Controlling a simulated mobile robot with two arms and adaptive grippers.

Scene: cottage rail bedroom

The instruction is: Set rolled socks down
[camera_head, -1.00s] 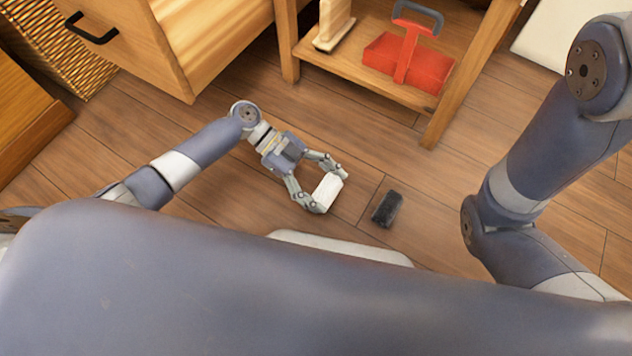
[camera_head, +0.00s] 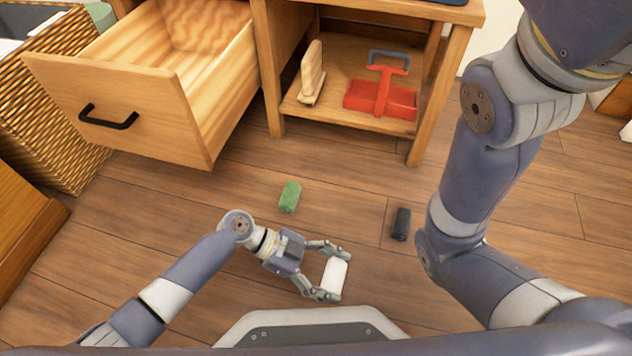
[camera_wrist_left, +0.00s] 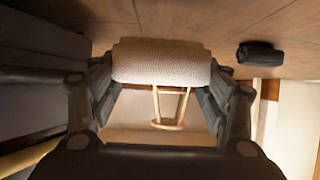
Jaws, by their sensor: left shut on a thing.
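My left gripper (camera_head: 326,274) is shut on a white roll, which looks like rolled socks (camera_head: 334,277). The white roll also shows in the left wrist view (camera_wrist_left: 162,62), held between both fingers. I cannot tell whether it touches the floor. A black roll (camera_head: 400,224) lies on the wooden floor to the right of the gripper; it also shows in the left wrist view (camera_wrist_left: 260,53). A green roll (camera_head: 289,197) lies on the floor beyond the left gripper. My right arm shows at the right, but its gripper is not in view.
A wooden drawer (camera_head: 120,105) stands open at the upper left, beside a wicker basket (camera_head: 50,140). A low wooden shelf (camera_head: 330,117) holds a red caddy-like thing (camera_head: 381,98) and a small wooden stand (camera_head: 312,75). Floor (camera_head: 340,180) between the green and black rolls is clear.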

